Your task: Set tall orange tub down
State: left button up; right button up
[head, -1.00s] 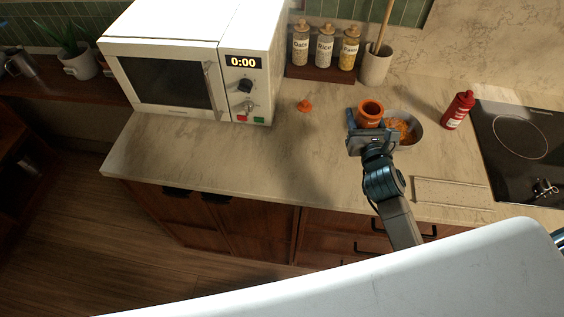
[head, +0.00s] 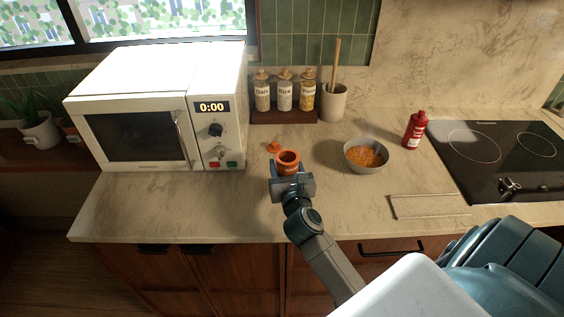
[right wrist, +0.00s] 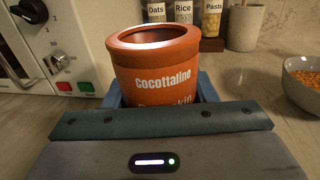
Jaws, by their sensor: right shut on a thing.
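The tall orange tub (head: 288,159) is open-topped and upright over the counter, right of the microwave. My right gripper (head: 290,175) is shut on it. In the right wrist view the tub (right wrist: 155,65) stands between the blue fingers, its lower part hidden behind the gripper body. I cannot tell whether its base touches the counter (head: 215,205). My left gripper is not in view.
A grey bowl (head: 350,161) of orange food stands right of the tub. A white microwave (head: 215,95) is at left. Labelled jars (head: 285,95) and a utensil crock (head: 333,103) stand behind. A red bottle (head: 415,131) and black cooktop (head: 490,165) are at right. The counter's front is clear.

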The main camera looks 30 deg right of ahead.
jog(key=x, duration=0.5)
jog(key=shift+s+d+f+p, duration=0.1)
jog(key=shift+f+p, duration=0.2)
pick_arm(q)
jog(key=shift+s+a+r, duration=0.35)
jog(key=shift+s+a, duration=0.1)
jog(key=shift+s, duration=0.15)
pick_arm(e)
jog(key=shift+f, duration=1.65)
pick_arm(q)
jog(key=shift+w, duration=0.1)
pick_arm(e)
jog(key=o, duration=0.7)
jog(key=shift+f+b, duration=0.2)
jog(key=shift+b, duration=0.1)
jog(key=o, duration=0.4)
jog(key=shift+r, duration=0.1)
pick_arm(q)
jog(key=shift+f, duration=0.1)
pick_arm(e)
jog(key=shift+o, duration=0.2)
jog(key=shift+r, duration=0.1)
